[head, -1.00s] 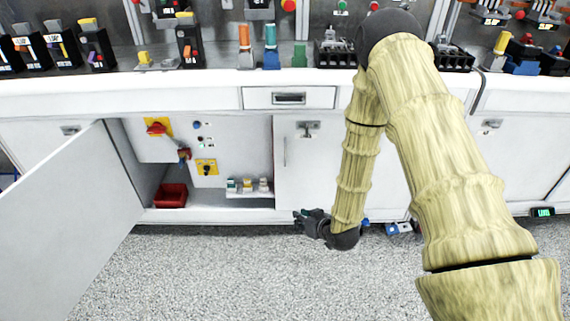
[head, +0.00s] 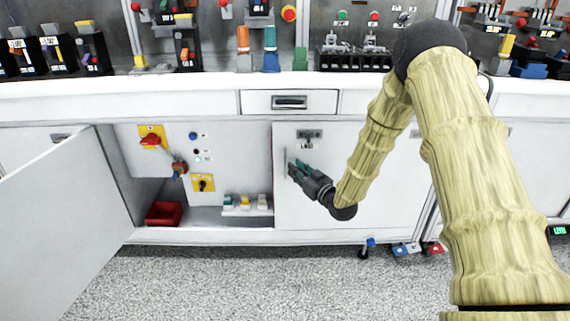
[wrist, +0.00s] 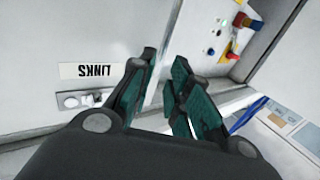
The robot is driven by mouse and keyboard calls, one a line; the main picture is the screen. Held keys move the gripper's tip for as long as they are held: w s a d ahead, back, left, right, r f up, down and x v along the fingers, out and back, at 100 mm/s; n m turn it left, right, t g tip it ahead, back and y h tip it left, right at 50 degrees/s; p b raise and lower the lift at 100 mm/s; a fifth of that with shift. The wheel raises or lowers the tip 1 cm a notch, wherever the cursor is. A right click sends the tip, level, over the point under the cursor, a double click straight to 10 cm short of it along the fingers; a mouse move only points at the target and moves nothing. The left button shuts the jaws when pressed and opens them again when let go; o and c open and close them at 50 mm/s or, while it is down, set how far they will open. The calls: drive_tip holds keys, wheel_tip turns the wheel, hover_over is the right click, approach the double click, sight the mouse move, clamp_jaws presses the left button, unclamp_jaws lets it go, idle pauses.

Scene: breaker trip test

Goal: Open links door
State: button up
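The links door (head: 333,162) is the white cabinet door in the middle of the head view, and it is shut. Its LINKS label (wrist: 88,70) reads upside down in the wrist view. A thin upright handle (head: 285,160) runs near its left edge. My gripper (head: 293,167) is in front of that edge, right at the handle. In the wrist view my gripper (wrist: 164,64) has its two green-padded fingers apart, pointing at the door's edge. Whether the handle lies between the fingers is hard to tell.
The neighbouring door (head: 65,215) stands wide open on the left. Its compartment holds a red bin (head: 164,213), a red rotary switch (head: 150,140) and several small blocks on a shelf. A drawer (head: 290,102) sits above the links door. The floor in front is clear.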

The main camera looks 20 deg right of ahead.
sight(285, 161)
drive_tip(key=shift+b+x, duration=0.55)
drive_tip(key=shift+x, duration=3.05)
drive_tip(key=shift+f, duration=0.1)
drive_tip(key=shift+c, duration=0.4)
clamp_jaws()
